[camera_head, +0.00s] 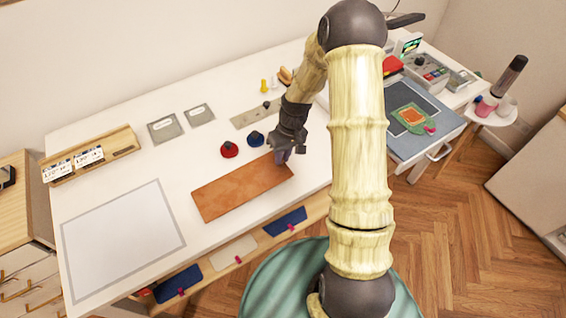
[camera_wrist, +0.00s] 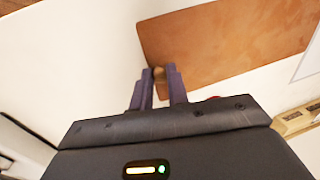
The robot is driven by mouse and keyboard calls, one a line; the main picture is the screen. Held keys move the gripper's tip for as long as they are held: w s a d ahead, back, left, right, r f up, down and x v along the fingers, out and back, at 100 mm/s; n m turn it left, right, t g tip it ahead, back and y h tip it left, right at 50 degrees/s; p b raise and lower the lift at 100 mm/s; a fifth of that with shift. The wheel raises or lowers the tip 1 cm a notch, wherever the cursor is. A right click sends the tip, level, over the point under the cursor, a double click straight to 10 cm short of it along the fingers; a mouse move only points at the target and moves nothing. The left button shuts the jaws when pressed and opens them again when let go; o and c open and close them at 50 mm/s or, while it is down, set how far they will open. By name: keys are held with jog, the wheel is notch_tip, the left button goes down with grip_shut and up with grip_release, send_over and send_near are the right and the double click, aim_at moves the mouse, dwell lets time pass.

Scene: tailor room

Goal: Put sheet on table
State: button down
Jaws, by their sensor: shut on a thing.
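The brown rectangular sheet (camera_head: 238,188) is over the middle of the white table (camera_head: 60,145), near its front edge. It looks flat and nearly level; I cannot tell whether it rests on the table or is just above it. My gripper (camera_head: 283,156) is at the sheet's right end, shut on its edge. In the wrist view the two fingers (camera_wrist: 160,74) pinch the edge of the sheet (camera_wrist: 225,45), with a small bit showing between the tips. The rest of the sheet extends away from the fingers.
A grey-bordered white rectangle (camera_head: 122,240) lies on the table's left part, clear of objects. A wooden rack (camera_head: 92,153), two grey plates (camera_head: 165,127), a red knob (camera_head: 229,149) and a blue knob (camera_head: 255,139) stand behind the sheet. A cutting mat (camera_head: 425,130) is at right.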

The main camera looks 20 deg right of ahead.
aim_at(283, 163)
jog(key=shift+d+p+x, duration=0.2)
jog(key=shift+p+x, duration=0.05)
jog(key=shift+x, duration=0.75)
jog(key=shift+d+p+x, duration=0.2)
jog(key=shift+p+x, duration=0.05)
jog(key=shift+x, duration=0.75)
jog(key=c, duration=1.4)
grip_release()
jog(key=shift+f, duration=0.1)
jog(key=shift+o, duration=0.2)
jog(key=shift+w, duration=0.1)
jog(key=b+v, duration=0.3)
jog(key=v, duration=0.9)
jog(key=shift+a, duration=0.1)
